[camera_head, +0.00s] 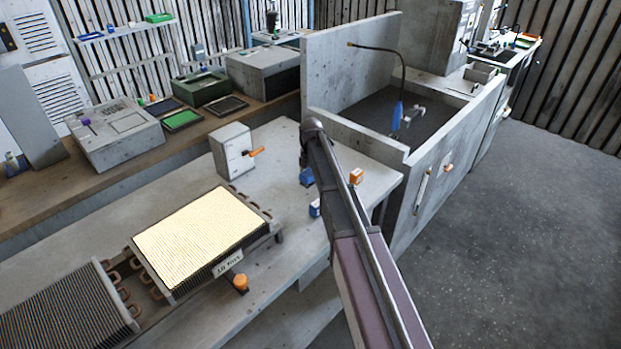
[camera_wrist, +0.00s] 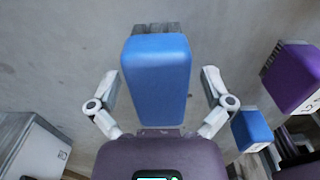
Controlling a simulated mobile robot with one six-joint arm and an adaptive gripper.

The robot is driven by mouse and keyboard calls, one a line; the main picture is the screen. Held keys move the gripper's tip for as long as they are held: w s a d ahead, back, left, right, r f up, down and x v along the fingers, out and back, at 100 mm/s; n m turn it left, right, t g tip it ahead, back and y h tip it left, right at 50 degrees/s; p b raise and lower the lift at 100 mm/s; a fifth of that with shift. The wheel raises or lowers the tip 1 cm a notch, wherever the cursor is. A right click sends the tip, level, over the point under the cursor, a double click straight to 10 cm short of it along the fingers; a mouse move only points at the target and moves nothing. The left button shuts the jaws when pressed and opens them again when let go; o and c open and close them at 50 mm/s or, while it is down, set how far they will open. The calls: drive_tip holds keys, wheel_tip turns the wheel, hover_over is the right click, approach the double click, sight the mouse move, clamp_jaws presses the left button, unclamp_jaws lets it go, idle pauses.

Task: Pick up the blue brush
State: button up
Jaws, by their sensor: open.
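In the wrist view, a blue brush (camera_wrist: 155,75) with a blue rounded body and a grey part at its far end sits in the middle. My gripper (camera_wrist: 159,82) is open, with one finger on each side of the brush. Gaps show between the fingers and its sides; I cannot tell how far it is in depth. In the head view, a blue piece (camera_head: 306,176), probably this brush, lies on the grey bench beside my arm. My gripper is hidden behind the arm there.
A second blue block (camera_head: 315,208) and an orange block (camera_head: 356,176) are close by on the bench (camera_head: 285,150). A grey box with an orange handle (camera_head: 232,150) stands to the left. A finned unit (camera_head: 200,240) fills the front. A walled sink (camera_head: 385,115) is behind.

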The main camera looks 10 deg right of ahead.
drive_tip(key=shift+c, duration=0.2)
drive_tip(key=c, duration=1.3)
drive_tip(key=shift+c, duration=0.2)
drive_tip(key=shift+r, duration=0.1)
wheel_tip(320, 180, up, 10)
drive_tip(key=p, duration=1)
drive_tip(key=o, duration=0.6)
drive_tip(key=c, duration=0.3)
